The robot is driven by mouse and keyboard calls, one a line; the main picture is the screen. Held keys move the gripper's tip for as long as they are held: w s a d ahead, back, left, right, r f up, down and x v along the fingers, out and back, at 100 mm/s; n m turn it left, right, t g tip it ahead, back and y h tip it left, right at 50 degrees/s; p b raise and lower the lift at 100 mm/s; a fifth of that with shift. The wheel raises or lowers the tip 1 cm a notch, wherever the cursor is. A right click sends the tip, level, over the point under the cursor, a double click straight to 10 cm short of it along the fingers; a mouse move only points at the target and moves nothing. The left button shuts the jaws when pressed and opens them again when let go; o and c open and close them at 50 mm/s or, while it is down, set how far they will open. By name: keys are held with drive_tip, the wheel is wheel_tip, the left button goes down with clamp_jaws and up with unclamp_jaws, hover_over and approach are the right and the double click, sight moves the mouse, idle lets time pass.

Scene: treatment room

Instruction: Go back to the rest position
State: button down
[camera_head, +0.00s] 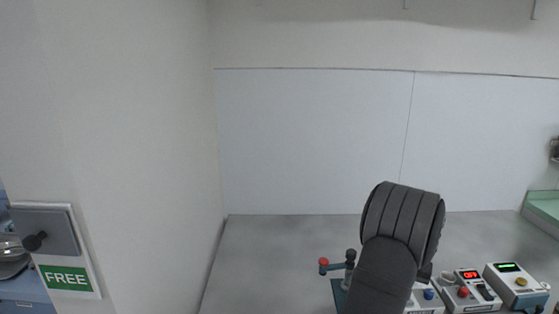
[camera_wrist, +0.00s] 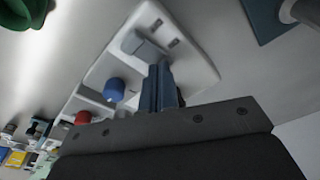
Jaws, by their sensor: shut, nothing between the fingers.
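My gripper (camera_wrist: 160,88) shows in the wrist view as two dark blue fingers pressed together with nothing between them. It is in front of a white device (camera_wrist: 198,62) with a grey block and two dark slots on its face. I cannot tell whether the fingertips touch that device. In the head view my dark grey arm rises at the lower middle, and the gripper itself is hidden.
A lever with a red ball (camera_head: 323,262) stands left of my arm. To its right are devices with a blue knob (camera_head: 428,294), a lit red display (camera_head: 470,275) and a green display (camera_head: 508,267). A FREE sign (camera_head: 66,278) is at left. Grey surface behind is clear.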

drive_tip(key=shift+r, duration=0.1)
drive_tip(key=s+r+m, duration=0.3)
drive_tip(key=r+m, duration=0.7)
drive_tip(key=r, duration=0.5)
drive_tip(key=shift+s+r+m+y, duration=0.25)
drive_tip(key=shift+s+m+y, duration=0.05)
drive_tip(key=shift+s, duration=0.1)
idle(0.7)
drive_tip(key=shift+d, duration=0.1)
